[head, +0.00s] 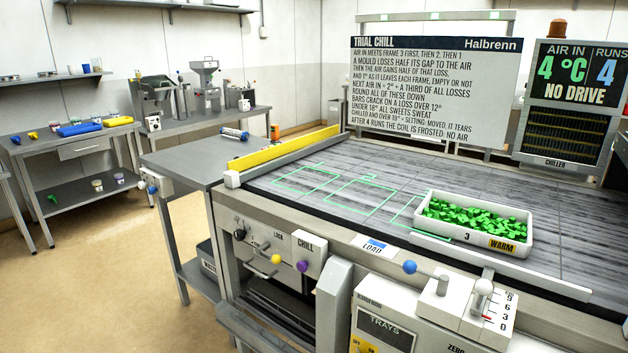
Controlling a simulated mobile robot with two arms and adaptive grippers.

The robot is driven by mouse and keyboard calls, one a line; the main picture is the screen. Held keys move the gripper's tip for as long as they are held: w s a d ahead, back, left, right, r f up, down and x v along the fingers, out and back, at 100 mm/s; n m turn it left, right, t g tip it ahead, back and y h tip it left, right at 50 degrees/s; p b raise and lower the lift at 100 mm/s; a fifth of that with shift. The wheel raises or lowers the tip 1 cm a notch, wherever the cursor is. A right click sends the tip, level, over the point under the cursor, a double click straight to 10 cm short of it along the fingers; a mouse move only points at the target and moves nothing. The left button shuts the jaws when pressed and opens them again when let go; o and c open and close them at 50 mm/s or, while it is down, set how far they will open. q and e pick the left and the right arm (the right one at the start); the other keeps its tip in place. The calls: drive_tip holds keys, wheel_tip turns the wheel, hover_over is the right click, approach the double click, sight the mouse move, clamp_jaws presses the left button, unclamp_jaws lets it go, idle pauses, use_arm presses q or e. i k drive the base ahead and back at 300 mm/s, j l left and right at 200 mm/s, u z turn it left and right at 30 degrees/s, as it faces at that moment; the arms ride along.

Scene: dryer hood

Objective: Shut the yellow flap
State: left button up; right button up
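The yellow flap (284,149) is a long narrow yellow bar in the head view. It runs along the left end of the grey slatted bed (330,185), between a pale block at its near end and a post at its far end. Its broad yellow face shows above the side table; I cannot tell from this view whether it is fully shut. Neither of my grippers is in view.
A white tray (428,237) of green pieces, marked 3 and WARM, sits on the bed's right part. Green outlines mark the bed. A grey side table (190,165) adjoins the flap's left. Levers with blue (410,267), yellow and purple knobs line the front. Open floor lies left.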

sight(238, 164)
drive_tip(key=i+j+z, duration=0.25)
drive_tip(key=j, duration=0.65)
drive_tip(key=i+j+z, duration=0.3)
drive_tip(key=j, duration=0.6)
drive_tip(key=i+j+z, duration=0.1)
drive_tip(key=j+z, duration=0.15)
drive_tip(key=j, duration=0.7)
drive_tip(key=j+z, duration=0.3)
drive_tip(key=j, duration=0.7)
drive_tip(key=j+z, duration=0.25)
drive_tip(key=j, duration=0.75)
drive_tip(key=k+j+z, duration=0.15)
drive_tip(key=j+z, duration=0.15)
drive_tip(key=j, duration=0.65)
